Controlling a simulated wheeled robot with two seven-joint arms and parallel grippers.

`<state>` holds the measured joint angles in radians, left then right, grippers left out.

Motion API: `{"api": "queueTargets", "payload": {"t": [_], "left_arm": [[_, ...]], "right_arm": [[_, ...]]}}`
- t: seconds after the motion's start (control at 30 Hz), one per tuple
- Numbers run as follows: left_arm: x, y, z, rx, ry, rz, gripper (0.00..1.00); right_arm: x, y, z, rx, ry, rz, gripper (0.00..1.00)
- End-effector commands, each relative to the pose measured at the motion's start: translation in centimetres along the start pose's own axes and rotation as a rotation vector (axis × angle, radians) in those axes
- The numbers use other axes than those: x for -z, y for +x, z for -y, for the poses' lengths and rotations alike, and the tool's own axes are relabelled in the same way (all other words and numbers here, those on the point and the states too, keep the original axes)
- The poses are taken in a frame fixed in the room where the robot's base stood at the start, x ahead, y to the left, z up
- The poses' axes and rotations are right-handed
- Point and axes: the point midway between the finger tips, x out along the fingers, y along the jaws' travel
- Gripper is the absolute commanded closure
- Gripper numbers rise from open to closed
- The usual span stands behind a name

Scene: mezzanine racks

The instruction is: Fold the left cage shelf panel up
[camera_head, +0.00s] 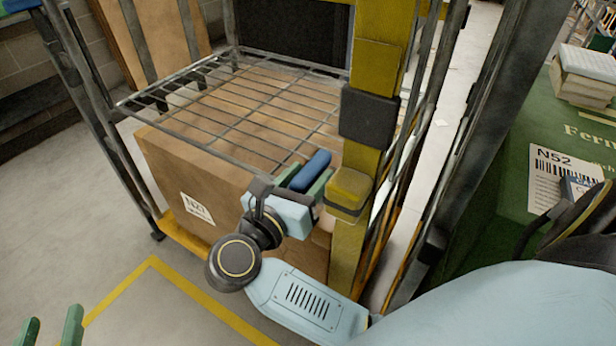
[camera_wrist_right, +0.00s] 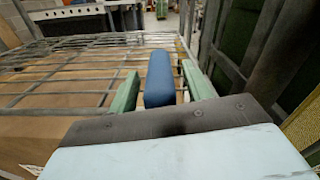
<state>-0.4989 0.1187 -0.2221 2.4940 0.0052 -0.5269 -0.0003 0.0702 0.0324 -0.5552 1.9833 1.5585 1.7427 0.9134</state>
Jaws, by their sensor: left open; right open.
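The cage shelf panel (camera_head: 235,112) is a grey wire grid lying about level across the cage, above a large cardboard box (camera_head: 180,165). It also shows in the right wrist view (camera_wrist_right: 60,75). My right gripper (camera_head: 305,177) is at the panel's near right corner. Its green fingers are open on either side of a blue grip (camera_head: 312,168); the wrist view shows the blue grip (camera_wrist_right: 159,80) between them with gaps at both sides. Whether the grip is joined to the panel is unclear. My left gripper (camera_head: 47,330) is open and empty at the bottom left, away from the cage.
A yellow post (camera_head: 375,60) with a black pad (camera_head: 369,117) stands right beside my right gripper. A green crate (camera_head: 500,170) with books is at the right. The floor at the left, with yellow tape (camera_head: 115,295), is clear.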

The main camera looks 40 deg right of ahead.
Motion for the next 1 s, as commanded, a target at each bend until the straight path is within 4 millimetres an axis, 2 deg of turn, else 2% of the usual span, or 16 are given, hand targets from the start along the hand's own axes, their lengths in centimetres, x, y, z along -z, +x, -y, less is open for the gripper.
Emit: {"api": "queueTargets", "payload": {"t": [0.37, 0.73, 0.77, 1.0], "left_arm": [[0.55, 0.05, -0.11, -0.003, -0.001, -0.032, 0.58], [0.5, 0.06, -0.09, -0.002, 0.0, -0.03, 0.58], [0.5, 0.06, -0.08, -0.002, 0.0, -0.03, 0.58], [0.5, 0.05, -0.07, -0.002, 0.0, -0.025, 0.58]], "right_arm": [[-0.04, 0.67, 0.02, 0.0, 0.0, 0.0, 0.51], [-0.02, 0.64, 0.02, 0.0, -0.001, 0.0, 0.98], [-0.02, 0.64, 0.02, 0.0, -0.001, 0.0, 1.0], [-0.14, 0.68, 0.02, 0.001, -0.002, 0.0, 1.0]]}}
